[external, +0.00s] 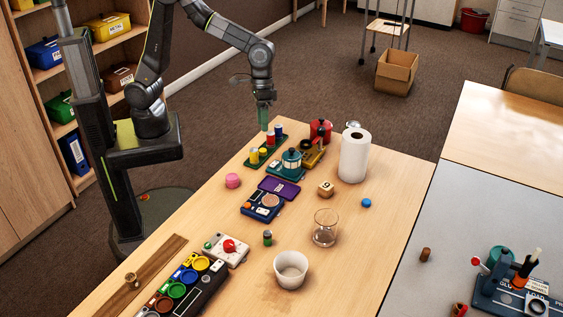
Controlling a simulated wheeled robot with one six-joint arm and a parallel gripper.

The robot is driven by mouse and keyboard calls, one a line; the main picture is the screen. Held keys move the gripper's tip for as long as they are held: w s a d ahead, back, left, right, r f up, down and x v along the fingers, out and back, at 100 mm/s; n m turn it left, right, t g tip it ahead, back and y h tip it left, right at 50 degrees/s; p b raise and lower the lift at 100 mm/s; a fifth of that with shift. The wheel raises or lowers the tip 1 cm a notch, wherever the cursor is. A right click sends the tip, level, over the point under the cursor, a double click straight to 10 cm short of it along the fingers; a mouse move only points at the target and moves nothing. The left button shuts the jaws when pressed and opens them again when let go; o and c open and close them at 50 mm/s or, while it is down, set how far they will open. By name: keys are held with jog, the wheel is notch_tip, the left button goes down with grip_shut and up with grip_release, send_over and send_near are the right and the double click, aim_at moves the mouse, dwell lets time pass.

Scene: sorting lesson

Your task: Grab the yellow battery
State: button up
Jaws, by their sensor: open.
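Two small yellow cylinders, the likely yellow battery (254,157) and another (263,151), stand at the near left end of a dark green holder (250,165) on the wooden table. A red cylinder (270,138) and a blue one (278,130) stand farther along the same holder. They are too small to tell for certain which is a battery. My gripper (264,124) points down above the holder's far left side, apart from the yellow cylinders. It is open and appears empty; its fingers are hard to make out.
A teal pot-like object (291,159), a brass device (313,153) and a red canister (320,131) stand right of the holder. A paper towel roll (354,156) stands beyond. A pink round object (232,181) and a purple case (279,188) lie nearer. Bare table lies right of the glass beaker (325,230).

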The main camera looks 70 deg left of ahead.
jog(key=s+a+m+y, duration=0.1)
jog(key=a+m+y, duration=0.2)
jog(key=a, duration=0.6)
send_over(254, 149)
jog(key=shift+t, duration=0.4)
notch_tip(254, 149, down, 13)
jog(key=shift+w+r, duration=0.1)
jog(key=shift+a+f, duration=0.1)
jog(key=shift+f, duration=2.95)
jog(key=c, duration=1.1)
jog(key=shift+r, duration=0.15)
